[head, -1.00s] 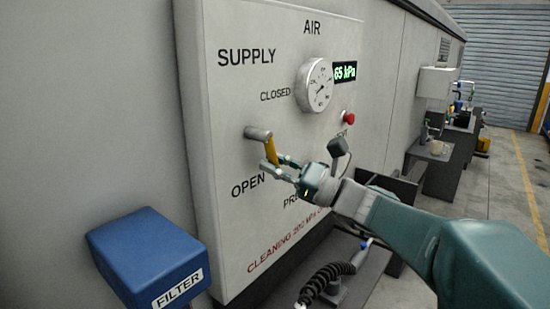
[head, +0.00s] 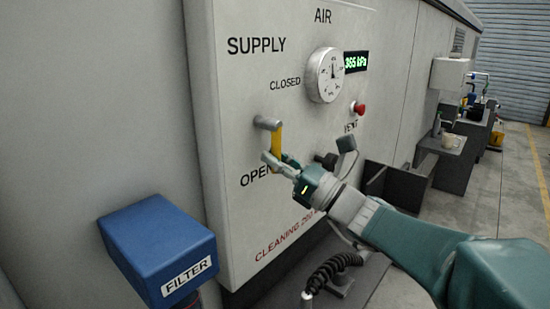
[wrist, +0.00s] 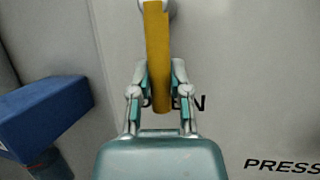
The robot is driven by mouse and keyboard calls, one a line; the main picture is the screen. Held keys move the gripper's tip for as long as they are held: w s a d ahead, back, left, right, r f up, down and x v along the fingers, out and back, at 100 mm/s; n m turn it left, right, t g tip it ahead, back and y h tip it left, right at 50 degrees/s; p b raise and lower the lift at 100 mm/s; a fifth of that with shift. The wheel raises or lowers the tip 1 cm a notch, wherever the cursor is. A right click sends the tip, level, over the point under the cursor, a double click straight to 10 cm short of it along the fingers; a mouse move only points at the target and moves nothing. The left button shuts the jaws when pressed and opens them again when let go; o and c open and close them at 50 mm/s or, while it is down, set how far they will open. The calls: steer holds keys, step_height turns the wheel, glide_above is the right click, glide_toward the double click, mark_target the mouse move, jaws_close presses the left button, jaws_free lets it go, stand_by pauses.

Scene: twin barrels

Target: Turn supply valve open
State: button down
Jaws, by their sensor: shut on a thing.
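The supply valve has a yellow lever (head: 277,140) on a grey metal stub (head: 267,123) on the white AIR panel. The lever hangs nearly straight down from the stub, toward the word OPEN (head: 258,176). In the wrist view the yellow lever (wrist: 158,55) runs down between my two fingers. My gripper (head: 278,161) is shut on the lever's lower end, and it also shows in the wrist view (wrist: 158,88). The gauge (head: 326,75) sits above right of the valve, and the green display (head: 357,61) appears to read 365 kPa.
A blue FILTER box (head: 157,250) stands out at the lower left. A red knob (head: 358,108) and a black knob (head: 326,160) are right of the valve. A coiled black hose (head: 330,270) lies below the panel. Dark benches (head: 445,160) line the wall at the right.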

steer(key=shift+f, duration=0.2)
steer(key=c, duration=0.6)
jaws_free()
steer(key=shift+r, duration=0.1)
steer(key=v, duration=1.2)
